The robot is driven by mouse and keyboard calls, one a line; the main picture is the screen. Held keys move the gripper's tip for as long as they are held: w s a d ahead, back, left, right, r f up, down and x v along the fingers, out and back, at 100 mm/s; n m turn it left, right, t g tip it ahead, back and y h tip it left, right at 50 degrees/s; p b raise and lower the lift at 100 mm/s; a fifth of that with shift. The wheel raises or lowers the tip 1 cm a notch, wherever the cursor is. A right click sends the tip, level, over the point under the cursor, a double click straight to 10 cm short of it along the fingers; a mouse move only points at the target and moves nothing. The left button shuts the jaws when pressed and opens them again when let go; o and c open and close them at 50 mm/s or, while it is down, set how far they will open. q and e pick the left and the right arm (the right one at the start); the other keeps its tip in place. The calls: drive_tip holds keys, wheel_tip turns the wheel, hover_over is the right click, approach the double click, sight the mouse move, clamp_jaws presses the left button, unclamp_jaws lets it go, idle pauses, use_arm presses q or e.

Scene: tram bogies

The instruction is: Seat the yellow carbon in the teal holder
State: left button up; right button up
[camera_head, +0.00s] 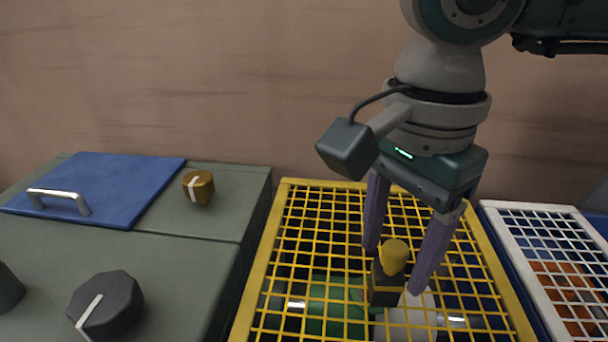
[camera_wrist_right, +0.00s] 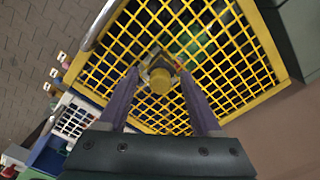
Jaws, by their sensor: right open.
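A dark piece with a round yellow top (camera_head: 393,257) and a yellow band, probably the yellow carbon, stands at the yellow grid. Its yellow top also shows in the wrist view (camera_wrist_right: 160,80). My right gripper (camera_head: 397,270) points down from above and is open, with one purple finger on each side of this piece. In the wrist view the fingers (camera_wrist_right: 160,77) also flank it, with gaps visible. I cannot tell whether they touch it. No teal holder is clearly seen; a green body (camera_head: 335,312) lies below the grid. My left gripper is not in view.
The yellow grid (camera_head: 262,262) covers a deep opening. Left of it is a grey-green cabinet with a brass knob (camera_head: 199,187), a dark knob (camera_head: 107,303) and a blue lid (camera_head: 110,185). A white grid (camera_head: 545,250) is at right. A wall stands behind.

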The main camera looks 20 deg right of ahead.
clamp_jaws()
idle(0.5)
